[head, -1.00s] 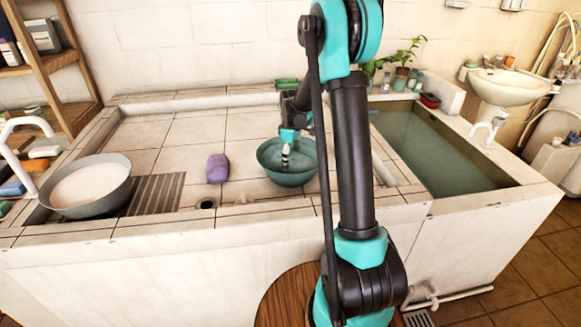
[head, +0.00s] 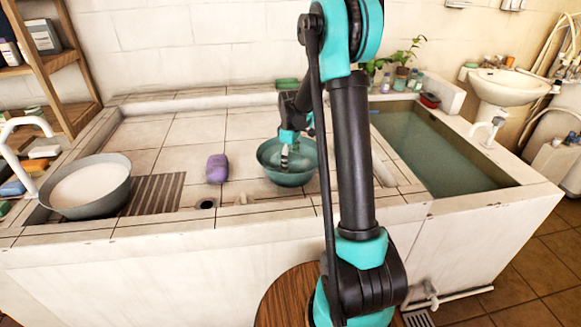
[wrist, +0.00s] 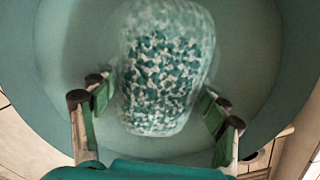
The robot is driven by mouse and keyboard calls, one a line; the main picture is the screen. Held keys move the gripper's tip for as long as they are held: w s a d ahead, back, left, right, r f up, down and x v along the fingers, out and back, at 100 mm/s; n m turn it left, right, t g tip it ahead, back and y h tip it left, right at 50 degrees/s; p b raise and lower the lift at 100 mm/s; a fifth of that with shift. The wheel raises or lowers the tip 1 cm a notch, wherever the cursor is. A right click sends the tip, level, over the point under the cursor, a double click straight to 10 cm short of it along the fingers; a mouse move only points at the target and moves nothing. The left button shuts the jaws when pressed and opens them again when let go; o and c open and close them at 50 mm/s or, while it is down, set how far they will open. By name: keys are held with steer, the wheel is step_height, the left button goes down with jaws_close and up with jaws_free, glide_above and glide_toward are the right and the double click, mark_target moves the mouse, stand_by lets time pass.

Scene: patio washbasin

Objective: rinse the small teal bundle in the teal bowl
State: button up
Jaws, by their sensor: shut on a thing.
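The teal bowl (head: 291,181) stands on the tiled basin floor, left of my arm in the head view. In the wrist view its wall (wrist: 20,60) surrounds what looks like cloudy water. The small teal bundle (wrist: 162,70), speckled white, lies inside the bowl between my fingers, with its far end blurred as if under water. My gripper (wrist: 157,108) is shut on the bundle. In the head view my gripper (head: 284,162) reaches down into the bowl, and the bundle cannot be made out there.
A purple bundle (head: 217,168) lies left of the bowl, near a drain hole (head: 206,204). A grey basin (head: 112,194) with pale contents stands at far left beside a ribbed board (head: 155,194). A water-filled trough (head: 440,155) is on the right. Bare tiles lie behind the purple bundle.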

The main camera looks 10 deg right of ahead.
mark_target(293, 156)
steer(key=shift+w+d, duration=0.4)
steer(key=shift+w, duration=0.3)
steer(key=shift+w+d, duration=0.4)
steer(key=shift+w, duration=0.25)
steer(key=shift+s+a, duration=0.5)
steer(key=shift+s, duration=0.4)
steer(key=shift+s+a, duration=0.55)
steer(key=shift+s, duration=0.3)
steer(key=shift+s+a, duration=0.5)
steer(key=shift+s, duration=0.4)
steer(key=shift+w, duration=0.1)
steer(key=shift+w+d+r, duration=0.1)
steer(key=shift+w+d, duration=0.8)
steer(key=shift+w, duration=0.3)
step_height(293, 156, up, 12)
steer(key=shift+r, duration=0.15)
steer(key=shift+a, duration=0.15)
